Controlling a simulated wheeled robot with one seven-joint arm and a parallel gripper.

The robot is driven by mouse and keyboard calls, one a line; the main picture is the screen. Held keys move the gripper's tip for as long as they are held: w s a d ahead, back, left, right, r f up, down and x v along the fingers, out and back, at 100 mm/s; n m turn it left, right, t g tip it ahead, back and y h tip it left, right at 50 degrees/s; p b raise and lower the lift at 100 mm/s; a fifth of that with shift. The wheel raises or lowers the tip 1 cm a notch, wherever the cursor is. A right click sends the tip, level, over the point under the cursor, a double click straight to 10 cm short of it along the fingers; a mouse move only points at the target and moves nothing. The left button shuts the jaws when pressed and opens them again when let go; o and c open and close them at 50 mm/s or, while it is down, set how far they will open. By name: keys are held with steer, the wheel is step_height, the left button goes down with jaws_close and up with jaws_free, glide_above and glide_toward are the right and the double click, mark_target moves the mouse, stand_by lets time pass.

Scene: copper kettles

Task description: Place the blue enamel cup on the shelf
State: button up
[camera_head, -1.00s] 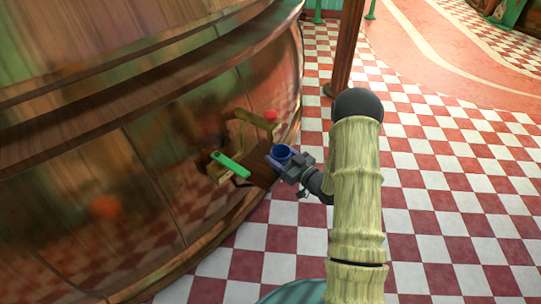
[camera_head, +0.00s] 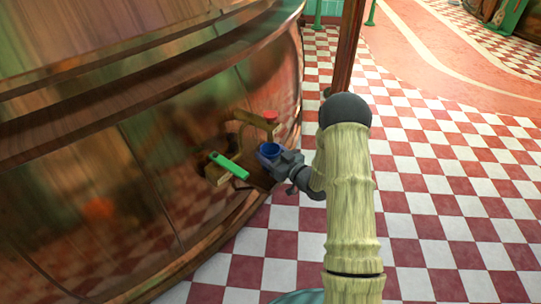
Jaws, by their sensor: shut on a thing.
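The blue enamel cup (camera_head: 268,149) is upright, with its open top facing up, close to the side of the big copper kettle. My gripper (camera_head: 277,160) is shut on the cup from the right and covers part of it. A small brown wooden shelf (camera_head: 259,181) sticks out from the kettle's side, just below and beside the cup. The cup overlaps the shelf's far part in this view. I cannot tell whether the cup's base touches the shelf.
The copper kettle (camera_head: 75,185) fills the left side. A green-handled part (camera_head: 229,165) sits left of the shelf, and a brass pipe with a red knob (camera_head: 270,117) is just behind the cup. A dark red post (camera_head: 345,55) stands behind. The checkered floor (camera_head: 440,200) at right is clear.

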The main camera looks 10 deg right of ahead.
steer(key=shift+f, duration=0.1)
steer(key=o, duration=1)
steer(key=shift+s+d, duration=0.15)
steer(key=shift+s, duration=0.05)
steer(key=p+v, duration=0.5)
steer(key=v, duration=0.6)
steer(key=shift+s+d+p, duration=0.15)
steer(key=shift+s+p, duration=0.1)
steer(key=shift+p, duration=0.1)
